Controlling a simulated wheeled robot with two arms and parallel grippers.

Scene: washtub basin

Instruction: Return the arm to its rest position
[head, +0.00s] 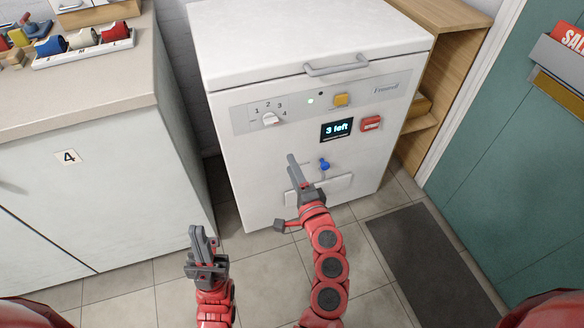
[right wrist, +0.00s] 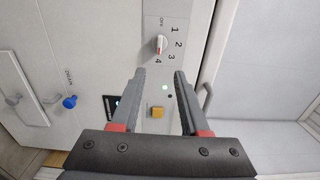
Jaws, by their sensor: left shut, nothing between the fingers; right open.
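My right gripper (head: 294,170) is in front of the white washing machine (head: 240,85), its arm reaching up from the bottom of the head view. In the right wrist view, its fingers (right wrist: 159,76) are apart with nothing between them. Past them show the white dial (right wrist: 160,44), a lit green light and the yellow button (right wrist: 158,112). I cannot tell how far its fingertips are from the machine's front. My left gripper (head: 197,232) is shut and empty, low in front of the gap between counter and machine.
The machine's lid is closed; its display (head: 337,130) reads "3 left". A red button (head: 371,124) and blue knob (head: 323,164) are on its front. A counter (head: 75,95) with a tray stands left. A wooden shelf (head: 440,60), a green door (head: 520,150) and a dark mat (head: 430,265) are right.

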